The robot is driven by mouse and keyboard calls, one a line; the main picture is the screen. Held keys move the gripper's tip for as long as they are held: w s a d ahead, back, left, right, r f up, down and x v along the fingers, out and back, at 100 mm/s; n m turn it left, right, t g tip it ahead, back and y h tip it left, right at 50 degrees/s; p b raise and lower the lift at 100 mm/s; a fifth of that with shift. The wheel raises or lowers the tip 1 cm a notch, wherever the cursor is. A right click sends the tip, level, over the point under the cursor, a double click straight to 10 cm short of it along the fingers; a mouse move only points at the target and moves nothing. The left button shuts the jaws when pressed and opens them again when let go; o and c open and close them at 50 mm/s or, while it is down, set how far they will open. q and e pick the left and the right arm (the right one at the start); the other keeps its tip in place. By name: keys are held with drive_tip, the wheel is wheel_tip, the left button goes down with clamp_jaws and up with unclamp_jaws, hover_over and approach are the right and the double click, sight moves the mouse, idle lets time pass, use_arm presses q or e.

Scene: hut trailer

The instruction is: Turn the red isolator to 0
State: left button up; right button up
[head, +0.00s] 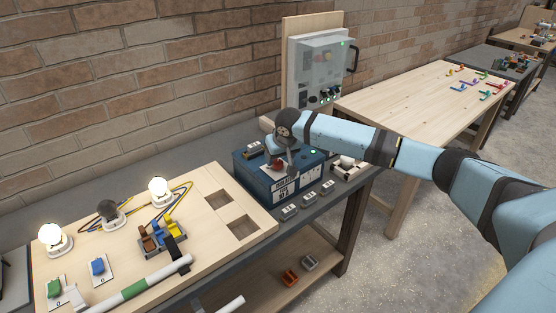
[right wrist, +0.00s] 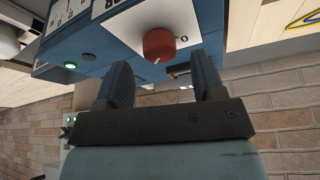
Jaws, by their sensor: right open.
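The red isolator (right wrist: 158,45) is a round red knob on a white plate on the blue box (head: 261,181). Its white pointer line faces the lower edge of the right wrist view, and a small mark like a 0 is on the plate to its right. My right gripper (right wrist: 162,68) is open, with one finger on each side of the knob's line and the tips just short of it; I see no contact. In the head view my right gripper (head: 285,160) comes down over the box and partly hides the knob. My left gripper is not in view.
A wooden board (head: 210,185) with lit bulbs (head: 159,190), coloured levers and switches lies left of the box. Small grey blocks (head: 309,198) sit along the bench's front edge. A grey panel (head: 318,65) stands behind. A light wooden table (head: 420,95) is at right.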

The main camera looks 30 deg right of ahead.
drive_tip(key=shift+x, duration=1.35)
drive_tip(key=c, duration=0.9)
drive_tip(key=shift+c, duration=0.2)
